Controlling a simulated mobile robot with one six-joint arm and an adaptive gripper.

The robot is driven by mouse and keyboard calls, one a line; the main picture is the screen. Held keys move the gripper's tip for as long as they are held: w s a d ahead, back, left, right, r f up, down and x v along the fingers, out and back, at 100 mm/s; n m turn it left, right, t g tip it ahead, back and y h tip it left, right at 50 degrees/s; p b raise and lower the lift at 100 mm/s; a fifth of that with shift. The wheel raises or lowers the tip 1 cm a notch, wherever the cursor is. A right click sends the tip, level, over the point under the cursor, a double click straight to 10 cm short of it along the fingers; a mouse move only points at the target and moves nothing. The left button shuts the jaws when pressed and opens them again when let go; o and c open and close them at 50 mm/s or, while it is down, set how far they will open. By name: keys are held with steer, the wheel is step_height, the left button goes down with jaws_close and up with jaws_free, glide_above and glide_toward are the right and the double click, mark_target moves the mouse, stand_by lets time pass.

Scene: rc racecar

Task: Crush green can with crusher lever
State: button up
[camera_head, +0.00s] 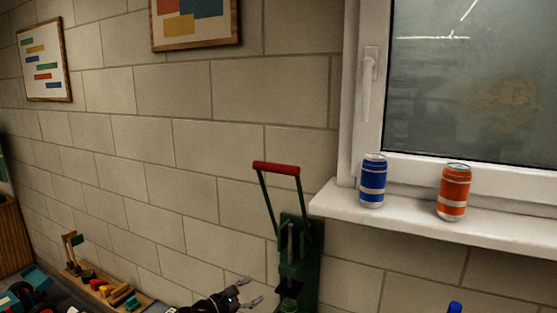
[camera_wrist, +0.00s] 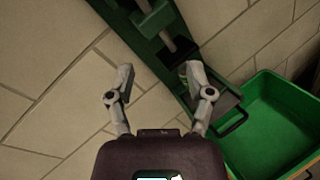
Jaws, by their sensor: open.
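The green can crusher (camera_head: 299,255) is mounted on the brick wall. Its lever with a red handle (camera_head: 276,168) stands raised above it. A small green round thing (camera_head: 288,304), possibly the green can, shows low in the crusher at the picture's bottom edge; most of it is cut off, so I cannot be sure. My gripper (camera_head: 252,291) is left of the crusher's lower part, fingers apart. In the wrist view my gripper (camera_wrist: 157,72) is open with nothing between its fingers. The crusher (camera_wrist: 158,25) runs past its fingertips, and the right finger overlaps its lower part.
A green bin (camera_wrist: 247,165) is to the right in the wrist view. A blue can (camera_head: 373,181) and an orange can (camera_head: 453,192) stand on the windowsill (camera_head: 420,221). A blue-topped thing (camera_head: 454,307) shows at the bottom. Wooden toys (camera_head: 110,289) lie at lower left.

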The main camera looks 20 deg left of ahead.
mark_target(274, 169)
steer(key=s+r+m+p, duration=0.2)
steer(key=r+m+p, duration=0.1)
steer(key=r+p, duration=0.9)
steer(key=s+r+m+p, duration=0.2)
steer(key=r+m+p, duration=0.2)
steer(key=r+p, duration=0.8)
steer(key=s+r+m+g+p, duration=0.1)
steer(key=s+r+m+p, duration=0.2)
steer(key=r+p, duration=0.9)
steer(key=shift+a+r+m+y+p, duration=0.15)
steer(key=shift+m+y+p, duration=0.15)
steer(key=shift+m+p, duration=0.4)
steer(key=shift+b+x, duration=1.35)
steer(key=shift+x, duration=5.5)
steer(key=shift+s, duration=0.1)
jaws_close()
